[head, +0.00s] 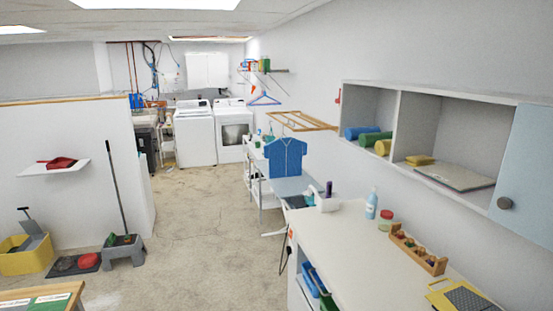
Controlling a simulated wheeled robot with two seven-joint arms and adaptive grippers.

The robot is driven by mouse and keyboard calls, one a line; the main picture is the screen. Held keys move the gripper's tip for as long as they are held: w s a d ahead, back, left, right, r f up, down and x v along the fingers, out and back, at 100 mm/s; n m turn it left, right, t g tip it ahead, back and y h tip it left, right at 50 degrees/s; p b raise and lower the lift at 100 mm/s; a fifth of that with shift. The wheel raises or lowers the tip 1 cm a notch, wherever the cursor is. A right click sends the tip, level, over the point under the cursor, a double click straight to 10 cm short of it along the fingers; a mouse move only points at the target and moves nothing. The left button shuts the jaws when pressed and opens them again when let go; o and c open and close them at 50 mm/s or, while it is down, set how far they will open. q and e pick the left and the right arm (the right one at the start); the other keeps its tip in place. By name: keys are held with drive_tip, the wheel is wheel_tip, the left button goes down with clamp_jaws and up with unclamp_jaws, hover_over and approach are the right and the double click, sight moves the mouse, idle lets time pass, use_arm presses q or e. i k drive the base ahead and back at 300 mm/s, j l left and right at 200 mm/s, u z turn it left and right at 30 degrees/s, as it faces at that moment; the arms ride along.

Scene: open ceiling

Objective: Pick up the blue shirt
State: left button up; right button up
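A blue shirt (285,157) with a collar and short sleeves shows in the head view, near the middle of the room. It is upright and spread flat, facing me, above a light grey surface (290,186) behind the long white counter. What holds it up cannot be made out. Neither of my grippers shows in the head view.
The white counter (352,238) along the right wall carries a blue bottle (371,204), a jar and a wooden rack (417,250). A yellow mop bucket (27,254) and a grey step stool (123,252) stand at left. The concrete floor (205,230) between is open.

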sight(285, 154)
drive_tip(key=i+j+u, duration=0.25)
drive_tip(key=i, duration=0.45)
drive_tip(key=i+u, duration=0.3)
drive_tip(key=i, duration=0.4)
drive_tip(key=i+z, duration=0.15)
drive_tip(key=i, duration=0.5)
drive_tip(key=i+j+z, duration=0.1)
drive_tip(key=i, duration=0.55)
drive_tip(key=i+j+z, duration=0.15)
drive_tip(key=i, duration=0.5)
drive_tip(key=j, duration=0.1)
